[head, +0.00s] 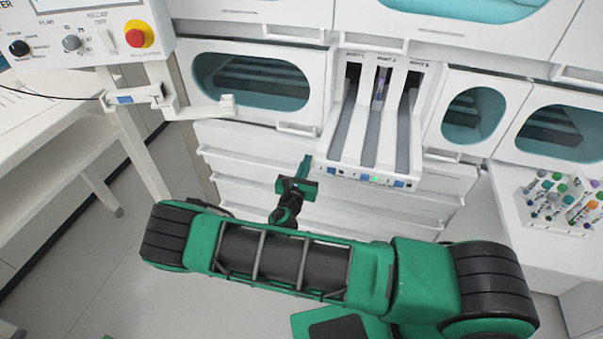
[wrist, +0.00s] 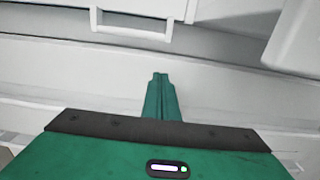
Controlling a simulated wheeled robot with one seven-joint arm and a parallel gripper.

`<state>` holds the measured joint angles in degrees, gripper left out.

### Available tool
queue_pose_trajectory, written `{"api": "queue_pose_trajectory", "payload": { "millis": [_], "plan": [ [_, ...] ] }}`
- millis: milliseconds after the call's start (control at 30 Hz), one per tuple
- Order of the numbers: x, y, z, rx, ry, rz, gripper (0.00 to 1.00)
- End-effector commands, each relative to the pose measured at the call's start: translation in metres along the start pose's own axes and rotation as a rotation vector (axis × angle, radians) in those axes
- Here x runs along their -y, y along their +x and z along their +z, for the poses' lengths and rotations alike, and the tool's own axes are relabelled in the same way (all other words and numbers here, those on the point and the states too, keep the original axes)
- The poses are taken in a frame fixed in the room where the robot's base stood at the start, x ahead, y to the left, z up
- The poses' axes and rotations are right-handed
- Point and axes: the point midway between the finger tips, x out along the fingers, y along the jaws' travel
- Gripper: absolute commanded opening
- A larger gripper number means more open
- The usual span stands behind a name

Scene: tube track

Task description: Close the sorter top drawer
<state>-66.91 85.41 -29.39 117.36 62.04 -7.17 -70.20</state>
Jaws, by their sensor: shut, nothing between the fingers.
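The sorter is a white cabinet with a stack of wide white drawers below its windowed modules. Its top drawer (head: 245,142) has a pale front with a ledge along its lower edge; how far it stands out is hard to tell. My gripper (head: 306,163) is green, with its fingers together and empty, in front of the drawer stack near the top drawer's ledge. In the wrist view the shut fingers (wrist: 160,80) point at a plain white drawer face (wrist: 80,88). I cannot tell whether they touch it. My arm hides part of the lower drawers.
A white three-lane rack (head: 368,170) juts out just above and right of my gripper. A bracket handle (wrist: 135,32) sits above the fingers in the wrist view. A tube tray (head: 555,205) stands on the right counter. An arm-mounted control panel (head: 95,30) is at left. Floor is clear at lower left.

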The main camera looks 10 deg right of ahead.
Motion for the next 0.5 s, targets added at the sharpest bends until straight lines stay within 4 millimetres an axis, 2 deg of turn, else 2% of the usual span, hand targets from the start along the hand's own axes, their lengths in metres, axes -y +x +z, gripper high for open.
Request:
{"api": "queue_pose_trajectory", "payload": {
  "millis": [33,200,500],
  "plan": [
    [0.001,0.008,0.000,0.001,0.000,-0.001,0.00],
    [0.000,0.023,-0.001,-0.001,0.000,-0.001,0.00],
    [0.000,0.028,0.000,-0.001,-0.001,0.000,0.00]
  ]
}}
